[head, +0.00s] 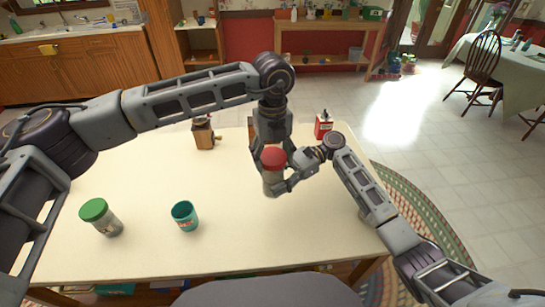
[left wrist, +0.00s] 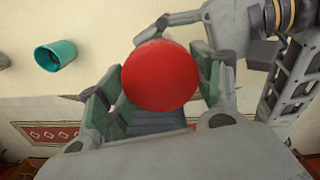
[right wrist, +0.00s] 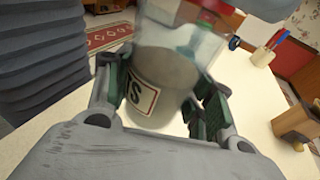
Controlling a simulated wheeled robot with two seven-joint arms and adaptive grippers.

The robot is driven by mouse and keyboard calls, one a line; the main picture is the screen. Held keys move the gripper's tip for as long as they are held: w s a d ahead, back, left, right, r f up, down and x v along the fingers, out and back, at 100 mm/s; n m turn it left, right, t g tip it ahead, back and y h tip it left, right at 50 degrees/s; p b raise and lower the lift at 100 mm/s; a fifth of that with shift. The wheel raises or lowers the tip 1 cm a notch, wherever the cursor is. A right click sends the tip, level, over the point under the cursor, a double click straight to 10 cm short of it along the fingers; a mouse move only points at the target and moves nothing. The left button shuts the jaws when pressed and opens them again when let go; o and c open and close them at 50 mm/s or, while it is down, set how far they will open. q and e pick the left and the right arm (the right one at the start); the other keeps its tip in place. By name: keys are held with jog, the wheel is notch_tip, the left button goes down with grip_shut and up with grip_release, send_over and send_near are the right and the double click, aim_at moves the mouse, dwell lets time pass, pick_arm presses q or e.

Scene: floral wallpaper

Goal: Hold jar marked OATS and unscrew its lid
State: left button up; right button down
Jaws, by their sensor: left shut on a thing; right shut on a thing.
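A clear glass jar (head: 271,187) with a red lid (head: 272,158) is upright over the middle of the table. In the right wrist view, the jar (right wrist: 165,68) holds pale contents and has a label on which only an "S" is readable. My right gripper (head: 286,184) is shut around the jar's body from the right side. My left gripper (head: 271,150) comes down from above and is shut on the red lid, which also shows between its fingers in the left wrist view (left wrist: 160,76). I cannot tell whether the jar's base touches the table.
The pale table (head: 150,255) also bears a green-lidded jar (head: 100,217), a teal cup (head: 184,216), a wooden grinder (head: 204,134) and a red tin (head: 323,126). A pen holder (right wrist: 260,58) shows in the right wrist view. The table's front middle is clear.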

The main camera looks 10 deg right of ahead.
aim_at(272, 155)
pick_arm(q)
jog(key=shift+r, duration=0.55)
dwell(0.4)
jog(key=shift+r, duration=1.95)
jog(key=shift+w+a+f, duration=0.1)
jog(key=shift+f, duration=0.05)
